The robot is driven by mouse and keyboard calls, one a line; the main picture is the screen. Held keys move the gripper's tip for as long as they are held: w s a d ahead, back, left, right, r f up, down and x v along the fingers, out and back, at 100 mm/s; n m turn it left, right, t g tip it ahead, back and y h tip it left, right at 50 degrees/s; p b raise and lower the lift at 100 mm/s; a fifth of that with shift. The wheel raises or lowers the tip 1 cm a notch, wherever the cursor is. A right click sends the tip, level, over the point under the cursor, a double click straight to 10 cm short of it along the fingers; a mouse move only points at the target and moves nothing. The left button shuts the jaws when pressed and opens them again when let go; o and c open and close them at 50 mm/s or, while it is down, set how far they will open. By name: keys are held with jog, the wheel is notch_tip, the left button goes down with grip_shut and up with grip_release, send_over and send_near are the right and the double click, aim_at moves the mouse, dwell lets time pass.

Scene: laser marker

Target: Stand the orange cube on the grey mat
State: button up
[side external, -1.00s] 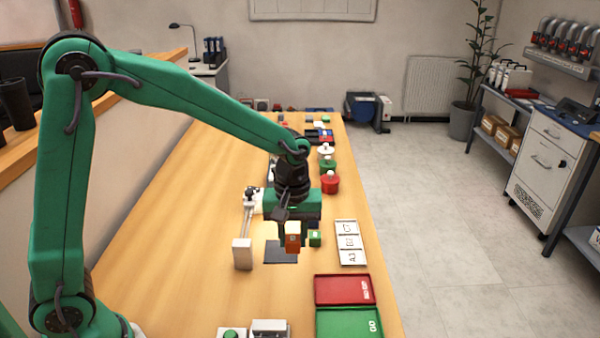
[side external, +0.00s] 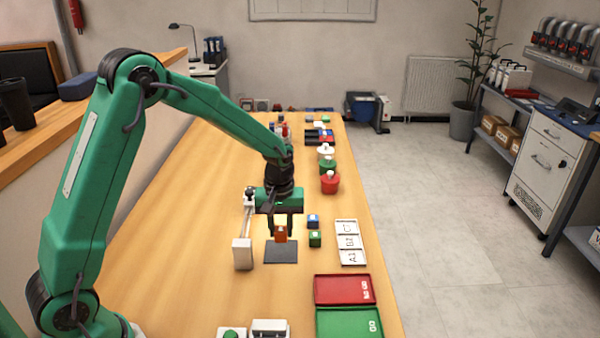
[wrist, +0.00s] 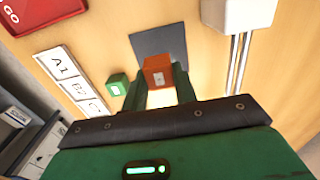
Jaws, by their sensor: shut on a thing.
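The orange cube (side external: 281,235) is between the fingers of my gripper (side external: 284,228), which is shut on it. It appears upright, over the far edge of the dark grey mat (side external: 281,254) in the side view. In the wrist view, the orange cube (wrist: 158,76) overlaps the near edge of the grey mat (wrist: 160,42), and the fingers of my gripper (wrist: 161,88) flank it. I cannot tell whether the cube touches the mat or hangs just above it. Most of the mat is bare.
A green cube (side external: 315,239) and a blue cube (side external: 313,221) stand to the right of the mat. A white block with a rail (side external: 242,254) stands close on its left. A labelled white plate (side external: 349,243), a red tray (side external: 343,290) and a green tray (side external: 348,323) lie further right.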

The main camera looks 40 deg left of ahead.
aim_at(281, 239)
jog(key=shift+w+a+f, duration=0.2)
jog(key=shift+a, duration=0.1)
jog(key=shift+f, duration=0.1)
jog(key=shift+f, duration=1.9)
jog(key=shift+f, duration=0.15)
jog(key=o, duration=0.9)
jog(key=shift+o, duration=0.2)
